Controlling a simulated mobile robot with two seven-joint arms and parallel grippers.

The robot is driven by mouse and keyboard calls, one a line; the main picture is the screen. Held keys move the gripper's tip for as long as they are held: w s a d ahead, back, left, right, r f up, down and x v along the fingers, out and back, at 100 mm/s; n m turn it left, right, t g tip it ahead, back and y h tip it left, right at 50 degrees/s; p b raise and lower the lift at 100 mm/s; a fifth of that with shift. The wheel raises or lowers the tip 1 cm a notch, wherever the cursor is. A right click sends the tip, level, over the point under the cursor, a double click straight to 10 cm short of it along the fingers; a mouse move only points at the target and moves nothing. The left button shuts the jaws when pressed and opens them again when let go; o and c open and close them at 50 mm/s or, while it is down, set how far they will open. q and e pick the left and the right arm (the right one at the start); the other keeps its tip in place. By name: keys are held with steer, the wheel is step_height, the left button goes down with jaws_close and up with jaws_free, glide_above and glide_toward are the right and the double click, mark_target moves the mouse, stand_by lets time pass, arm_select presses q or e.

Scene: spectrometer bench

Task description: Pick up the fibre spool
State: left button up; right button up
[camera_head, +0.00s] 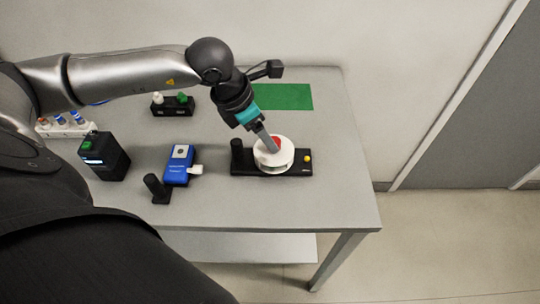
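My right gripper is not in view.
A green mat (285,97) lies behind the spool. A blue meter (179,165), a black post (157,188), a black box with a lit display (104,157), a black holder (173,107) and a white power strip (66,128) stand left. The table's right end is clear.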

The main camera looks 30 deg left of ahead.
arm_select(q)
steer(key=x, duration=0.4)
steer(key=shift+f, duration=0.1)
jaws_close()
stand_by(0.4)
stand_by(0.9)
